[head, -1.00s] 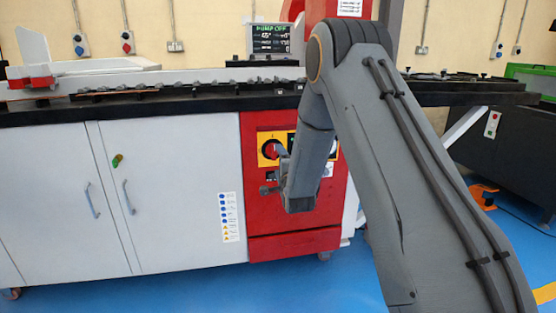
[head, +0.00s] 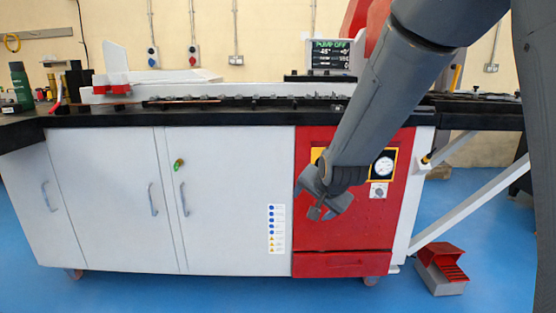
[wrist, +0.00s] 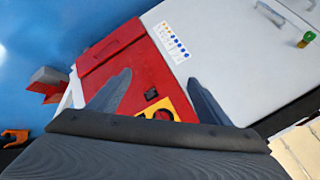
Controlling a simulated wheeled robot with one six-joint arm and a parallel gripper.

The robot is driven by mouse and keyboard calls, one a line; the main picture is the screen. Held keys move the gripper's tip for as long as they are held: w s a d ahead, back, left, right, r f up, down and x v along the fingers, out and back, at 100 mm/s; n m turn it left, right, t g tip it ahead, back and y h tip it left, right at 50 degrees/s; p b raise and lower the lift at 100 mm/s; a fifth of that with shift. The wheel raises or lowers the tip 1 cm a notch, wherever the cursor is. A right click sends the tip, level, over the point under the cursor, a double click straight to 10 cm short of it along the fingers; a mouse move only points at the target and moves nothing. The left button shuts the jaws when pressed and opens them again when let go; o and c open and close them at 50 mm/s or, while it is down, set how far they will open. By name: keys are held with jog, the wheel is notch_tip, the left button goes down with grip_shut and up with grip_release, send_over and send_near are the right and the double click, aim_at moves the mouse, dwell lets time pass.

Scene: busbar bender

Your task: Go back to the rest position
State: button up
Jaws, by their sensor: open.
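My gripper (head: 322,207) hangs at the end of my grey arm, in front of the red panel (head: 345,238) of the bending machine in the head view. It points down and left. In the wrist view my gripper (wrist: 156,82) has its two dark fingers spread wide, with nothing held between them. The red panel (wrist: 118,60) and part of its yellow control plate (wrist: 180,104) show beyond the fingers. My forearm hides part of the control plate in the head view; a round gauge (head: 384,166) shows to its right.
White cabinet doors (head: 110,200) stand left of the panel. A display (head: 331,46) reads PUMP OFF above the black worktop (head: 230,108). A red-and-grey foot pedal (head: 440,274) and a slanted white brace (head: 470,205) are at right. Blue floor (head: 180,292) lies clear in front.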

jog(key=s+r+n+g, duration=0.2)
jog(key=s+n+g, duration=0.8)
jog(key=s, duration=2.5)
jog(key=d+r+m+t+h+p, duration=0.1)
jog(key=d+r+p, duration=0.8)
jog(key=p, duration=0.9)
jog(key=shift+w+d+r+m+p, duration=0.2)
jog(key=shift+w+r+m+p, duration=0.2)
jog(key=shift+m, duration=0.4)
jog(key=shift+s, duration=0.1)
